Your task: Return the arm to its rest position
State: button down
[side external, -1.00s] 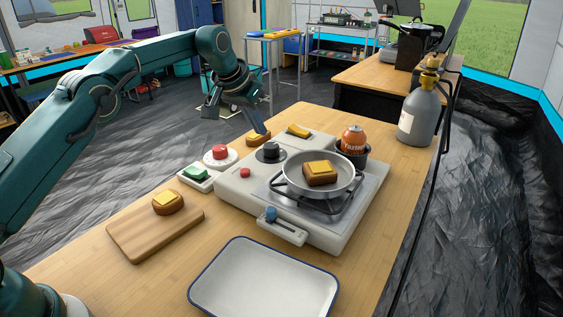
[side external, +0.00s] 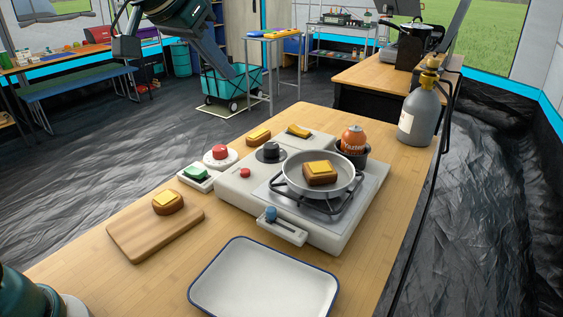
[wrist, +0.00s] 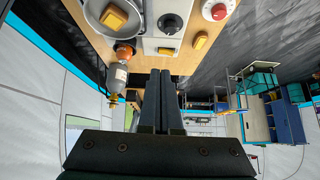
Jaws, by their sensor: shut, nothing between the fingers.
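My arm's wrist end shows at the top left of the side view, raised above and behind the table. My gripper (wrist: 161,73) shows in the wrist view with its two long dark fingers side by side, shut and empty. It is well clear of everything on the table. Most of the arm is out of the side view; part of my base shows at the lower left. A slice of bread with a yellow topping (side external: 320,172) lies in the pan (side external: 345,183) on the stove (side external: 237,200). Another topped piece (side external: 167,203) lies on the wooden board (side external: 128,236).
An empty white tray (side external: 262,284) lies at the table's front. A grey gas bottle (side external: 419,118) and an orange canister (side external: 354,140) stand at the right. More topped bread (side external: 258,137) lies behind the stove. A teal cart (side external: 222,88) stands on the floor beyond.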

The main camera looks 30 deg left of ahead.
jog(key=s+f, duration=0.2)
jog(key=s, duration=1)
jog(key=s+f+g, duration=0.2)
jog(key=s+f, duration=0.8)
jog(key=f, duration=0.1)
jog(key=shift+d, duration=0.45)
